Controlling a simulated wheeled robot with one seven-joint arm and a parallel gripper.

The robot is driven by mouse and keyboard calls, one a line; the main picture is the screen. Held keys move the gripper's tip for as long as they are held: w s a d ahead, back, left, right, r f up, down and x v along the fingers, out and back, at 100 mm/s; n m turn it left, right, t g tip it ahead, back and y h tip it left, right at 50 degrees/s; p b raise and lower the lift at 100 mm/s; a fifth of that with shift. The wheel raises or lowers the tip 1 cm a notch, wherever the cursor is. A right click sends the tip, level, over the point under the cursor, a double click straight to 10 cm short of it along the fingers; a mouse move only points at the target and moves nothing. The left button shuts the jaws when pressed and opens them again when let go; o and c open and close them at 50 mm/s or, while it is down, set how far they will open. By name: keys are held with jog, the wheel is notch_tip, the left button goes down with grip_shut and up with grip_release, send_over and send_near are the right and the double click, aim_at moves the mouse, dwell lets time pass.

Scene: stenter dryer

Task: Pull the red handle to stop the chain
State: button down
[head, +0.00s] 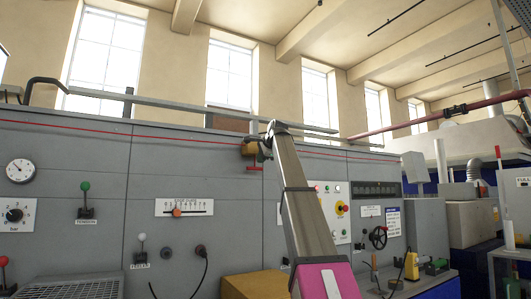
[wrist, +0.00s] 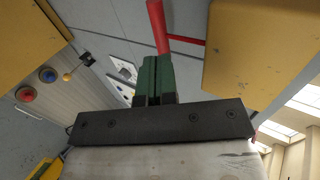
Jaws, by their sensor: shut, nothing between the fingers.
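The red handle (head: 255,168) hangs as a small T below a yellow-brown switch box (head: 249,149) on the grey machine wall. In the wrist view the red handle (wrist: 157,25) shows as a thick red bar with a thinner red arm to the right. My gripper (wrist: 158,72) has green fingers, shut with nothing between them. The fingertips lie right by the handle's lower end; I cannot tell whether they touch it. In the head view my gripper (head: 266,148) is small and dark beside the switch box, partly hidden by my wrist.
A red cord (head: 100,127) runs along the upper machine wall. In the wrist view yellow surfaces (wrist: 255,50) stand close on the right and at upper left. A control panel (head: 342,208) with buttons and a black handwheel (head: 378,237) are to the right of my arm.

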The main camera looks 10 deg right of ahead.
aim_at(256, 168)
jog(key=shift+x, duration=2.15)
